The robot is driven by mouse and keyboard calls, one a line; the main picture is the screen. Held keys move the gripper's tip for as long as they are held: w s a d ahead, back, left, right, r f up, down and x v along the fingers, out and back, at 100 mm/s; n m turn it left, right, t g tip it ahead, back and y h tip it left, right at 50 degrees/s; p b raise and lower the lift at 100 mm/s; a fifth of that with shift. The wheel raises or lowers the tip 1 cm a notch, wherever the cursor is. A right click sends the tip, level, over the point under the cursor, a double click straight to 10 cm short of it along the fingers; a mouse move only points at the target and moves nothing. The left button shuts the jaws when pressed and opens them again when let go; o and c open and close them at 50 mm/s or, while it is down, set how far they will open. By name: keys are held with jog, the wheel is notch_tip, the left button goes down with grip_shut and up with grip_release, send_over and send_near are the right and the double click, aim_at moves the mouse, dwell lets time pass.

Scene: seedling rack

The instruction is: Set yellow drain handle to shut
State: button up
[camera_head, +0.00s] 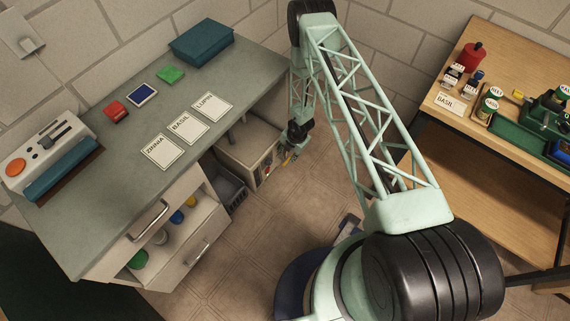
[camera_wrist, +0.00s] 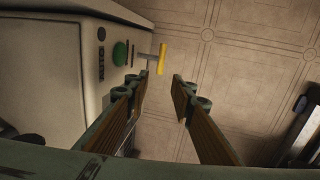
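The yellow drain handle (camera_wrist: 162,58) sticks out from the front of a cream cabinet unit (camera_wrist: 45,70), on a short grey stem, in the wrist view. It stands upright in that picture. In the head view my gripper (camera_head: 287,158) hangs low beside the unit (camera_head: 250,150) under the grey bench; the handle is too small there to make out clearly.
A green round button (camera_wrist: 120,54) and dark slots sit beside the handle on the unit's face. The grey bench (camera_head: 110,205) has an open drawer at its front. A wooden table (camera_head: 520,55) stands at the right.

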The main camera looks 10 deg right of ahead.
aim_at(284, 164)
jog(key=shift+w+a+f+b, duration=0.25)
jog(key=shift+f+b, duration=0.15)
jog(key=shift+f, duration=1.3)
jog(key=shift+w+a+f+b, duration=0.25)
jog(key=shift+f+b, duration=0.2)
jog(key=shift+f, duration=1.2)
jog(key=shift+w+a+f+b, duration=0.15)
jog(key=shift+w+f+b, duration=0.2)
jog(key=shift+f, duration=1.35)
jog(key=shift+c, duration=0.3)
grip_shut()
